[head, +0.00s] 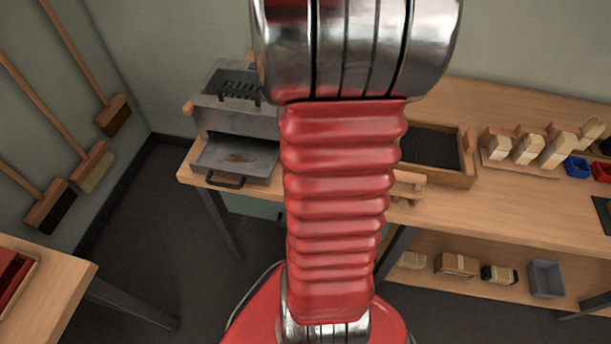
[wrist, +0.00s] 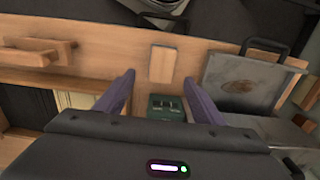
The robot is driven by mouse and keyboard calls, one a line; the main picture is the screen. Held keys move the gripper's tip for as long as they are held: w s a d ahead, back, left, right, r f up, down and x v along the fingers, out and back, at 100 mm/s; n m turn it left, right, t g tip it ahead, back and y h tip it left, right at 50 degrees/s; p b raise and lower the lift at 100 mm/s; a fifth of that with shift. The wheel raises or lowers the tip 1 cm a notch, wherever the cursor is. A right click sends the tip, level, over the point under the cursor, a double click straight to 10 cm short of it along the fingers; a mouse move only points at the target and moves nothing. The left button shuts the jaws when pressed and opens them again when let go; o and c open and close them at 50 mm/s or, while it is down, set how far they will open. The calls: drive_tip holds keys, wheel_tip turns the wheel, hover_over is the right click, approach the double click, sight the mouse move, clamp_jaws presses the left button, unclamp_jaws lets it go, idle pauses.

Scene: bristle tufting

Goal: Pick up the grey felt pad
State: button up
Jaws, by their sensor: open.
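I cannot make out the grey felt pad in either view. In the wrist view my gripper (wrist: 159,77) is open, with its two purplish fingers apart over the bench. A pale wooden block (wrist: 162,64) shows between and just beyond the fingertips. A small dark green box (wrist: 167,106) shows between the fingers, closer to the palm. Nothing is held between the fingers. In the head view my red arm covers the middle of the bench, and my gripper does not show.
A metal machine (head: 237,120) with a pulled-out tray (head: 232,172) stands at the bench's left end; the tray (wrist: 240,102) is right of my gripper in the wrist view. A wooden box of dark bristles (head: 430,148) and several brushes (head: 527,150) lie right of my arm.

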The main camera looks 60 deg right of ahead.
drive_tip(key=shift+f, duration=1.75)
drive_tip(key=shift+w+f, duration=0.15)
drive_tip(key=shift+f, duration=1.15)
drive_tip(key=shift+w+f, duration=0.1)
drive_tip(key=shift+f, duration=1.2)
drive_tip(key=shift+c, duration=0.2)
drive_tip(key=c, duration=1.2)
drive_tip(key=shift+r, duration=0.1)
